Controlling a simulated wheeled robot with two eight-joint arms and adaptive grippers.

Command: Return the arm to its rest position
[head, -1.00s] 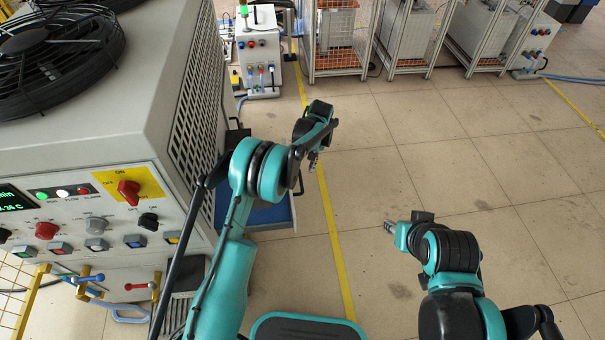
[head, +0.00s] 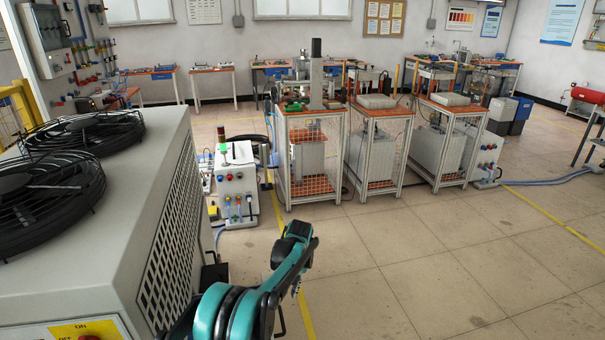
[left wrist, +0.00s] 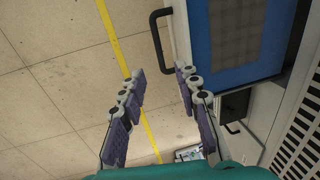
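My left arm (head: 240,310) comes in at the bottom middle of the head view, teal and black, bent in the air beside the big grey machine (head: 105,220). Its gripper is mostly hidden behind the arm there. In the left wrist view my left gripper (left wrist: 160,82) shows two jointed fingers with dark pads, spread apart with nothing between them. Beyond them are the floor and a yellow floor line (left wrist: 148,128). My right arm and gripper are out of the frames now.
The grey machine with black fans (head: 50,190) fills the left. A blue-fronted unit (left wrist: 242,35) with a black handle (left wrist: 158,38) is close to the left gripper in the wrist view. A small control box (head: 237,185) and caged stations (head: 312,150) stand ahead. Floor on the right is clear.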

